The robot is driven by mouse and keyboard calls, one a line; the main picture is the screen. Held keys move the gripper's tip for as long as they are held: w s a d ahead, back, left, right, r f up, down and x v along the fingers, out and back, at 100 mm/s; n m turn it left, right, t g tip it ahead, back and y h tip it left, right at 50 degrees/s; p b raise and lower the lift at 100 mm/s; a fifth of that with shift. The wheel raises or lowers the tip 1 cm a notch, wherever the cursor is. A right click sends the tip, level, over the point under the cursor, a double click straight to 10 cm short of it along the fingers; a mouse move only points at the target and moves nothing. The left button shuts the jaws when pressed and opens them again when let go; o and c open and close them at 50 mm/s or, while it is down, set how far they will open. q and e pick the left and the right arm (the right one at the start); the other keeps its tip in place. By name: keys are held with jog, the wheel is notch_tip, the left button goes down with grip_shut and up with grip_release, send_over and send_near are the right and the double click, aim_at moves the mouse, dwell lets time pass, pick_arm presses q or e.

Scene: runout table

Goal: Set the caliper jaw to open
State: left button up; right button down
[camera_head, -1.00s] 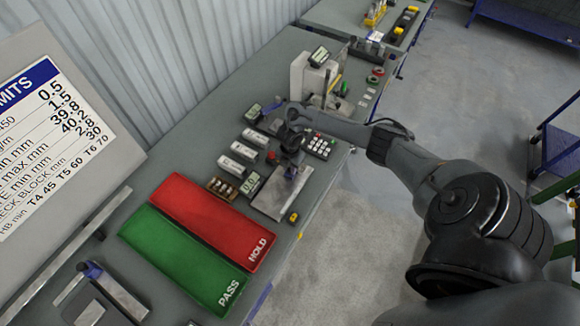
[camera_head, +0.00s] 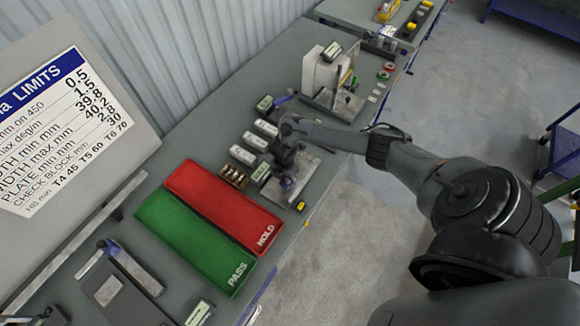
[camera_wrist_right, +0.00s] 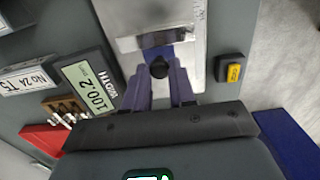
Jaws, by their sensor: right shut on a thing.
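The caliper has a pale metal bed (camera_head: 303,165) near the table's front edge, also seen in the right wrist view (camera_wrist_right: 150,15). Its sliding jaw has a blue part (camera_wrist_right: 186,52) and a black knob (camera_wrist_right: 159,67). A display (camera_wrist_right: 90,88) beside it reads WIDTH 100.2. My right gripper (camera_wrist_right: 161,72) is shut on the black knob, with one finger on each side of it. In the head view the right gripper (camera_head: 286,184) is over the bed and hides part of it. My left gripper is not in view.
A red HOLD tray (camera_head: 225,200) and a green PASS tray (camera_head: 190,240) lie to the lower left. White labelled blocks (camera_head: 243,154) and a brown rack (camera_head: 234,176) stand close behind the caliper.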

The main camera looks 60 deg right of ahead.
jog(key=shift+a+r, duration=0.1)
jog(key=shift+a, duration=0.1)
jog(key=c, duration=1.3)
grip_release()
jog(key=o, duration=0.4)
jog(key=shift+a, duration=0.1)
jog(key=shift+c, duration=0.2)
notch_tip(320, 180, up, 11)
jog(key=p, duration=0.1)
jog(key=shift+f, duration=0.2)
